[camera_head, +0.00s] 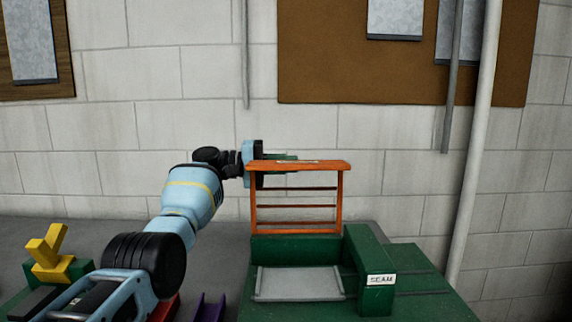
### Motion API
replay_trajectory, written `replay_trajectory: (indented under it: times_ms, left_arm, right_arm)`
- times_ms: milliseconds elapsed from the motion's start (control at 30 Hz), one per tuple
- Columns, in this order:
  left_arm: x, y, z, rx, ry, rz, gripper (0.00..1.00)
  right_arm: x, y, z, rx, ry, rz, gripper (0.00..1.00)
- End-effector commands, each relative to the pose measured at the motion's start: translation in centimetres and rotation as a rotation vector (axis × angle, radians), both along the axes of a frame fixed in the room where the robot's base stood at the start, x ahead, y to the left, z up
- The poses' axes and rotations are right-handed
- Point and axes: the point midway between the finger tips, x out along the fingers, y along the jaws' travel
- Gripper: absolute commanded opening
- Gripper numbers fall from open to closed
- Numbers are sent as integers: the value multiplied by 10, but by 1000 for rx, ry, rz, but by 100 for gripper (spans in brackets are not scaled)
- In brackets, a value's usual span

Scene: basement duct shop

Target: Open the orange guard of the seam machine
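The orange guard (297,167) stands upright at the back of the green seam machine (410,285), as a frame with a top bar and thin cross rods. A grey plate (299,283) lies uncovered in front of it, beside a block with a "SEAM" label (381,280). My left arm reaches in from the left, and its gripper (278,158) is at the guard's upper left corner, partly hidden behind the top bar. I cannot tell whether its fingers are open or shut, or touch the guard. My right gripper is not in view.
A yellow angled piece (48,248) on a green base stands at the left of the grey bench (218,236). Red and purple (208,306) parts lie beside my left arm. A vertical pipe (477,150) runs along the block wall at the right.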

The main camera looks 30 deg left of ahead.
Motion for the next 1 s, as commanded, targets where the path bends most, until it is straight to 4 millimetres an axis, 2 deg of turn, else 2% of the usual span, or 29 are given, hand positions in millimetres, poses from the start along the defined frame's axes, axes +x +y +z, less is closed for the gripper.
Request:
replay_trajectory:
  times_ms: [267, 300, 433, 767, 1000]
  left_arm:
    - [1, 1, -3, 0, 3, 2, 0]
    - [1, 1, -3, 0, 3, 2, 19]
    - [1, 1, -3, 0, 4, 1, 35]
    - [-1, 3, -2, 1, 2, 1, 35]
    - [-18, 32, -4, 2, 2, 4, 35]
  right_arm:
    - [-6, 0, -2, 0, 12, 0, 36]
    - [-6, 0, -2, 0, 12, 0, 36]
    - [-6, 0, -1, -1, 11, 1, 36]
    - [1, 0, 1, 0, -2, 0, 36]
    - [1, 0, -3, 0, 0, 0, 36]
